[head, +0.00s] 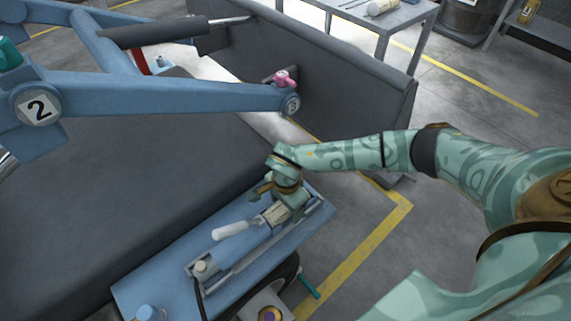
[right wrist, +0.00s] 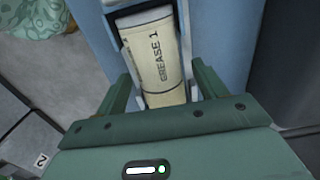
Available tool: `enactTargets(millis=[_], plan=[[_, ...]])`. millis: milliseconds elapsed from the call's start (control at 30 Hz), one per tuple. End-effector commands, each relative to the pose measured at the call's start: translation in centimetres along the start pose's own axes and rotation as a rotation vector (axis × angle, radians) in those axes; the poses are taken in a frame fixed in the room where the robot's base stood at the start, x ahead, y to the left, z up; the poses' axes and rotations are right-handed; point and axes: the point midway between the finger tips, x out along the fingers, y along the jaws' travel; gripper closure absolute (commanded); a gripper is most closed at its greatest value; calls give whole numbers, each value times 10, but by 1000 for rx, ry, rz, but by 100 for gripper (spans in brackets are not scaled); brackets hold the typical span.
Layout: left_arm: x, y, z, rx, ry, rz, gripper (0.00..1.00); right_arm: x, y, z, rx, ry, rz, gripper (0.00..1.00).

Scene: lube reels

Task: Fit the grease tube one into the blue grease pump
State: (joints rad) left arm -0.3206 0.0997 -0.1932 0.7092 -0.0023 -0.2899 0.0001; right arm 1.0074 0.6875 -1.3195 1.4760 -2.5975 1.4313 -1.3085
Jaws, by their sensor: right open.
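Grease tube one (right wrist: 157,55) is cream with the dark label "GREASE 1". In the right wrist view it lies in a narrow channel of the blue grease pump (right wrist: 206,24), between pale side rails. The tube's cream end also shows in the head view (head: 275,213). There the pump (head: 250,240) lies along a blue panel and has a white handle. My right gripper (right wrist: 163,88) is open, its green fingers on either side of the tube's near end; contact cannot be told. In the head view my right gripper (head: 283,195) partly covers the tube and pump. My left gripper is not in view.
A blue beam marked "2" (head: 170,95) with a pink knob crosses above the dark bed, left of my right arm. A grey table (head: 400,18) stands at the back. Open floor with yellow lines (head: 360,252) lies to the right of the panel.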

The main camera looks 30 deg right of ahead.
Motion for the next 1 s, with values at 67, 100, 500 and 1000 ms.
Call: enactTargets(millis=[67,100,500,1000], plan=[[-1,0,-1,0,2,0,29,-2,0,0,0,0,0,29],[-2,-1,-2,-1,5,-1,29,-4,0,0,0,0,-1,29],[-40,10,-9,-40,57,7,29,-102,-2,-1,0,2,-10,29],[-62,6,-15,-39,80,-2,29,-163,0,0,0,0,1,29]])
